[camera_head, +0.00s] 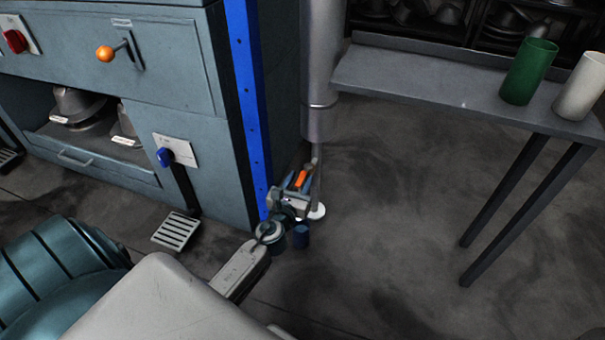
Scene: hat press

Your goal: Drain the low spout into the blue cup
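My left gripper (302,178) is low beside the cabinet's blue corner post, near the foot of the grey vertical pipe. Its fingers lie on either side of a small orange part (301,179), which looks like a handle. I cannot tell if they grip it. A small dark blue cylinder (301,237) shows close to my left wrist, near the floor; it may be the blue cup, but I cannot tell for sure. The spout itself is not clearly visible behind the gripper. My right gripper is not in view.
A grey side table (430,80) at the upper right holds a green cup (528,72) and a white cup (579,88). The teal cabinet (130,60) has an orange-knobbed lever (105,54) and a blue knob (165,156). The right floor is clear.

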